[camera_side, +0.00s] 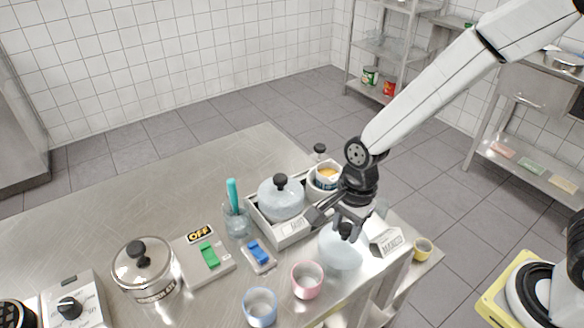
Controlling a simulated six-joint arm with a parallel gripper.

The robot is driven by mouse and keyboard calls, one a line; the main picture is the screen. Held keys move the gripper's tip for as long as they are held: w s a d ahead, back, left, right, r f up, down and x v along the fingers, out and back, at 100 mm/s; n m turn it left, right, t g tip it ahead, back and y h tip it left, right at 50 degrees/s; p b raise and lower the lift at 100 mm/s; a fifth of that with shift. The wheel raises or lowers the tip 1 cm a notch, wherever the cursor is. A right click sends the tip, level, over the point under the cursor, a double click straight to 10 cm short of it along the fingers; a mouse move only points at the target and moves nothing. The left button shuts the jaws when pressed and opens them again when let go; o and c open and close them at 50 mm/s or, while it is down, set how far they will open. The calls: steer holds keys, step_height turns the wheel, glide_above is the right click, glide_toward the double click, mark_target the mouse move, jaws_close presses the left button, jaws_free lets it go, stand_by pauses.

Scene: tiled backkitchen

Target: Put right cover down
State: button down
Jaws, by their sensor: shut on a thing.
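My gripper (347,222) is shut on the black knob of a pale blue-grey cover (341,254), at the right front corner of the steel table. I cannot tell whether the cover's rim touches the table. A second cover (281,199), domed and grey with a black knob, sits at the left in a grey tray (293,238). A white bowl (323,178) with orange contents is uncovered at the tray's back right. My gripper and wrist hide the tray's right end.
A cup of blue-green handles (236,217), a switch box marked OFF (204,255), a blue switch (258,255) and a lidded steel pot (145,268) stand left. Blue (260,306) and pink (307,279) cups stand in front. A labelled white block (390,242) is right of the held cover.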

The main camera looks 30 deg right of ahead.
steer(key=shift+f, duration=0.95)
steer(key=shift+f, duration=0.15)
steer(key=shift+c, duration=1.4)
jaws_free()
steer(key=shift+w+d+r, duration=0.1)
steer(key=shift+d+r, duration=0.15)
steer(key=shift+r, duration=1.8)
steer(key=shift+d+r, duration=0.2)
steer(key=shift+r, duration=1.85)
steer(key=shift+w+d+r, duration=0.1)
steer(key=shift+d+r, duration=0.15)
steer(key=shift+r, duration=1.8)
steer(key=shift+s+d+f, duration=0.1)
